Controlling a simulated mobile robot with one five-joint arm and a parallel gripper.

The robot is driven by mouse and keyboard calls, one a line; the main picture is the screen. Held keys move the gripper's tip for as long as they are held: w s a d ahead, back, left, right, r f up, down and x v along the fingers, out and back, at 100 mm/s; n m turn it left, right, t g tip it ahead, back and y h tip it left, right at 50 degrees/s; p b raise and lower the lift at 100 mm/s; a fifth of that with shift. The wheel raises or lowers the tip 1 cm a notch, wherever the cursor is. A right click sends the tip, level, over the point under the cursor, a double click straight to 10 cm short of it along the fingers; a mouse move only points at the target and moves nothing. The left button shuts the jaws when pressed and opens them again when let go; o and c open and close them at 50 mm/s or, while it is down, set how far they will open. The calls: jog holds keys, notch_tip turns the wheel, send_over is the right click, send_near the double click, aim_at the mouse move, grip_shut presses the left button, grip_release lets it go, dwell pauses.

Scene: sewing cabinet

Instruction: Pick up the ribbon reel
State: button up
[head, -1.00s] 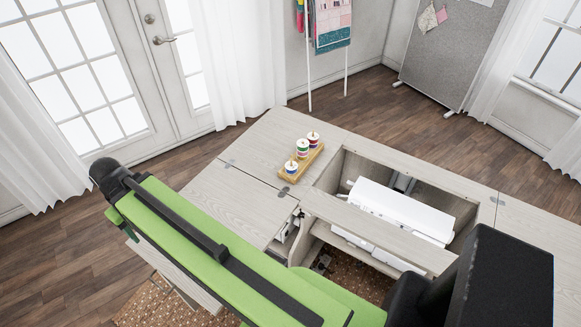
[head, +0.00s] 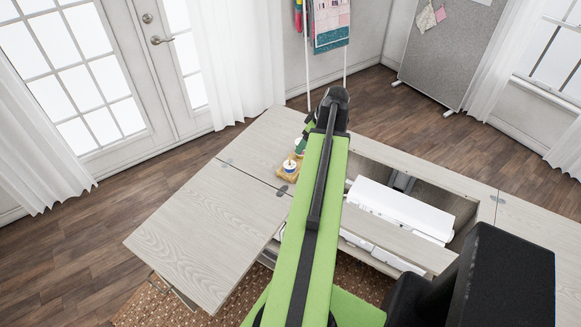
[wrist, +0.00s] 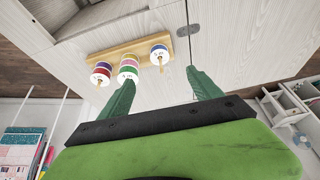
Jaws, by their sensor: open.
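Three ribbon reels stand in a row on a wooden holder (wrist: 112,56). In the wrist view they are a red and purple reel (wrist: 103,71) at left, a green and pink reel (wrist: 128,68) in the middle, and a blue and white reel (wrist: 159,51) at right. My gripper (wrist: 160,76) is open and empty, its left finger overlapping the lower edge of the middle reel in the picture. I cannot tell whether they touch. In the head view, the blue reel (head: 290,166) shows, the green one is partly hidden, and my arm hides the red one.
The holder rests on the pale wooden cabinet top (head: 258,145). To the right is an open well with a white sewing machine (head: 400,210). A folding leaf (head: 205,235) extends to the left. A rack with fabric (head: 331,27) and a grey board (head: 450,55) stand behind.

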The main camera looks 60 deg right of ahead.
jog(key=b, duration=1.1)
send_over(291, 163)
jog(key=s+a, duration=0.1)
jog(key=s, duration=0.2)
notch_tip(291, 163, down, 12)
jog(key=shift+a+r, duration=0.1)
jog(key=shift+r, duration=0.15)
jog(key=shift+w+r, duration=0.1)
jog(key=b+x, duration=0.5)
jog(key=shift+w, duration=0.15)
jog(key=c, duration=1.4)
jog(key=shift+r, duration=0.15)
notch_tip(291, 163, up, 18)
jog(key=p, duration=1.8)
